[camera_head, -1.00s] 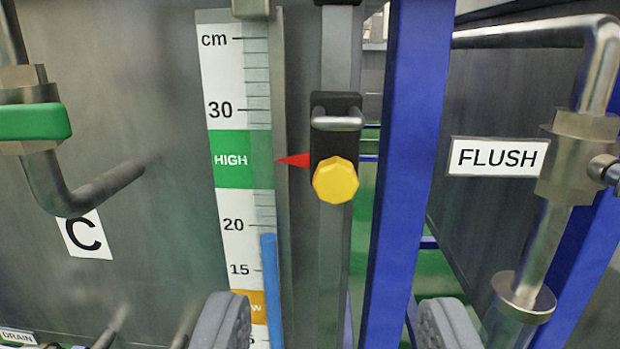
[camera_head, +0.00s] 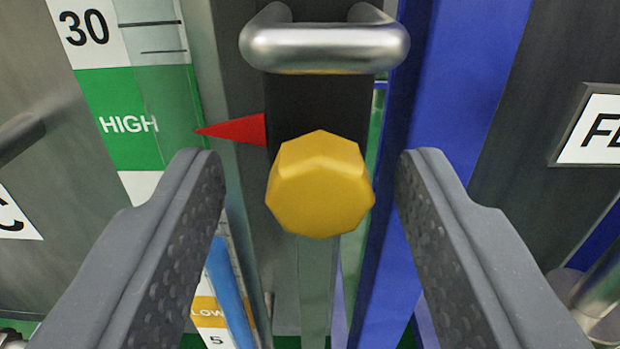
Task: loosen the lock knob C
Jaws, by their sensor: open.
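The yellow faceted lock knob (camera_head: 320,186) sits on a black slider block (camera_head: 318,112) in the middle of the view. A metal handle bar (camera_head: 325,47) is on the block above the knob. A red pointer (camera_head: 236,130) sticks out from the block's left side towards the green HIGH band. My gripper (camera_head: 310,165) is open, with one grey finger left of the knob and the other right of it. Both fingers look apart from the knob. A panel marked C (camera_head: 15,215) is cut off at the left edge.
A level scale (camera_head: 125,95) with a blue column (camera_head: 228,290) stands left of the slider. A blue upright post (camera_head: 455,110) stands close to the right of the knob, behind my right finger. A FLUSH label (camera_head: 595,130) and a pipe (camera_head: 600,285) are at the right edge.

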